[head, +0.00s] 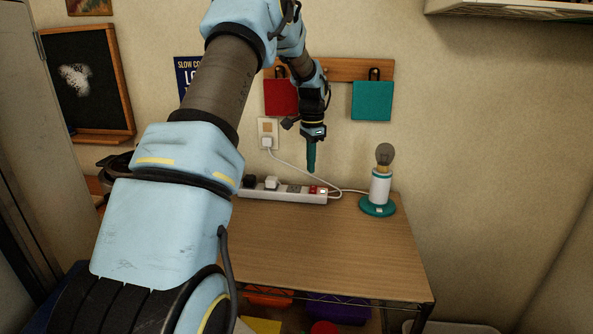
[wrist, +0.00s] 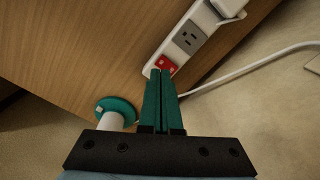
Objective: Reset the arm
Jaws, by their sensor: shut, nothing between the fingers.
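My arm reaches from the lower left of the head view up and over toward the back wall. My gripper (head: 311,170) hangs pointing down above the table, near the power strip. Its green fingers are shut with nothing between them, and they also show in the wrist view (wrist: 163,75). In the wrist view the fingertips overlap the red switch (wrist: 166,64) of the power strip (wrist: 190,37); I cannot tell whether they touch it. In the head view the fingertips appear above the strip (head: 285,193).
A lamp (head: 381,187) with a bare bulb and teal base stands on the right of the wooden table (head: 330,245). A white cord runs from the strip to a wall outlet (head: 268,133). Red (head: 281,97) and teal (head: 372,101) pads hang behind. The table's front is clear.

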